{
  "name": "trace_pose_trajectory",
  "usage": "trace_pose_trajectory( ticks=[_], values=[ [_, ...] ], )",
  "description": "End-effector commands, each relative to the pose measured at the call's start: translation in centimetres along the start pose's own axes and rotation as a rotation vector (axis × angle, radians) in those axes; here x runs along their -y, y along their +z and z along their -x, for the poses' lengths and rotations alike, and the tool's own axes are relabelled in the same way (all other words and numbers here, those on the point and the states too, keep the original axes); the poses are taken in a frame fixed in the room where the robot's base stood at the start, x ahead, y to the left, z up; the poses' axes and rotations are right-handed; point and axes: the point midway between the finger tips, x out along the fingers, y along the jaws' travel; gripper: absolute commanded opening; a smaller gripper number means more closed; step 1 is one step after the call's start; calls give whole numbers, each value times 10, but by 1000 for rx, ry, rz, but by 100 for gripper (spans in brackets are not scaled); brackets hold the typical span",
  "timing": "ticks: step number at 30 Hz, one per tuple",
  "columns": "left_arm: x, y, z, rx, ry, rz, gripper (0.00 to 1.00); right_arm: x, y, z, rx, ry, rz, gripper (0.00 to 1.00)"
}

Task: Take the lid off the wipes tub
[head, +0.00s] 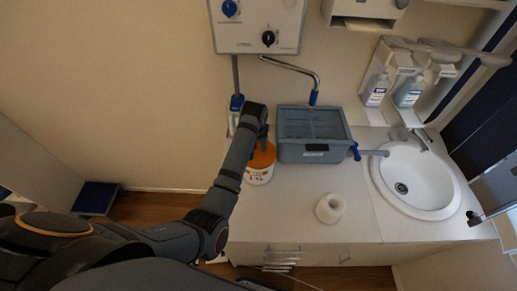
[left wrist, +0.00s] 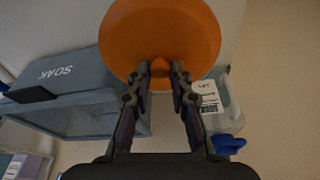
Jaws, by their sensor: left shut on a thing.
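The wipes tub (head: 259,176) is white with printed marks and stands on the counter, left of the grey bin. Its orange lid (head: 263,157) shows at the top of the tub, partly hidden by my left arm. In the left wrist view the round orange lid (left wrist: 160,25) fills the top middle and hides the tub. My left gripper (head: 263,136) is above the lid. In the left wrist view its two fingers (left wrist: 160,74) are closed on the lid's small knob. I cannot tell whether the lid still touches the tub's rim. My right gripper is not in view.
A grey lidded bin (head: 313,153), marked SOAK in the left wrist view (left wrist: 60,82), stands close right of the tub. A white roll (head: 330,208) is on the counter, left of the sink (head: 417,180). The counter (head: 290,215) in front of the tub is clear.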

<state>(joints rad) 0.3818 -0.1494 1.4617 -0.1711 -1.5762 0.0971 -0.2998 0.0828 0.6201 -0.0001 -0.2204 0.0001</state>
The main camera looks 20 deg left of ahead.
Motion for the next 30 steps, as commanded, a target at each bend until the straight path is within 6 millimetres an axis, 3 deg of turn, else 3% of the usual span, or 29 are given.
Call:
trace_pose_trajectory(
  ticks=[3, 10, 12, 15, 21, 30],
  values=[
    [4, -3, 20, -7, -1, 1, 0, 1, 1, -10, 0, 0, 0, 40],
    [38, 16, 82, -9, -3, 0, 0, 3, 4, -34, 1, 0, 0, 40],
    [53, 28, 91, -6, -5, -1, 0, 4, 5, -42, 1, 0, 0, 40],
    [69, 39, 120, 1, -7, -1, 0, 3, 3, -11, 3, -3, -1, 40],
    [92, 58, 134, -2, -5, -2, 0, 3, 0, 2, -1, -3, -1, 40],
    [99, 66, 138, -3, 1, 0, 0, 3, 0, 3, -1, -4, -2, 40]
  ],
)
